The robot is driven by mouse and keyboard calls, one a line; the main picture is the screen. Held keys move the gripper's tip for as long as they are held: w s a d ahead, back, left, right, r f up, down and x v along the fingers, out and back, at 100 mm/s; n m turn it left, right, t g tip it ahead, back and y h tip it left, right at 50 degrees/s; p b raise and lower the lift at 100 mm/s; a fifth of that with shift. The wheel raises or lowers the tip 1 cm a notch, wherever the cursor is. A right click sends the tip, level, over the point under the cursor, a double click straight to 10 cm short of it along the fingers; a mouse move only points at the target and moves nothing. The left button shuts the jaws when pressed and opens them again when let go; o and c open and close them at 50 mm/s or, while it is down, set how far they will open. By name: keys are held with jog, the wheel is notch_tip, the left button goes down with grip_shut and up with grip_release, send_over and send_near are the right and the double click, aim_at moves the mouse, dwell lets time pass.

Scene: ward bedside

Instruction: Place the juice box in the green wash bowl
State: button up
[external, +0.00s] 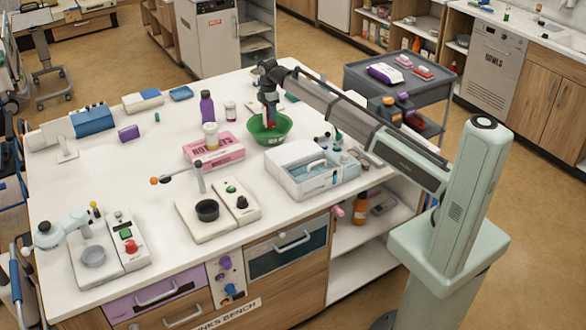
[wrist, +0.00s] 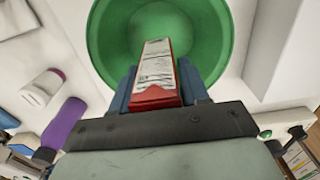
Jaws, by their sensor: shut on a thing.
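The juice box (wrist: 155,75) is a red and white carton, seen end on in the wrist view. My gripper (wrist: 155,85) is shut on it, with a blue finger on each side. The green wash bowl (wrist: 107,40) lies beyond the box in the wrist view, and the box overlaps its near part. In the external view the green wash bowl (external: 280,134) stands on the white bench. My gripper (external: 269,112) points down over it there, with the red of the box (external: 271,118) showing at the bowl. I cannot tell whether the box touches the bowl.
A purple bottle (external: 207,107) and a small white cup (external: 230,110) stand behind. A white tray unit (external: 298,180) is close in front. The bench's left part has bare areas.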

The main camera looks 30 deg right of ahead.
aim_at(270, 123)
jog(key=shift+f, duration=2.8)
jog(key=shift+f, duration=0.1)
jog(key=o, duration=1.2)
notch_tip(270, 123, up, 12)
jog(key=shift+r, duration=0.1)
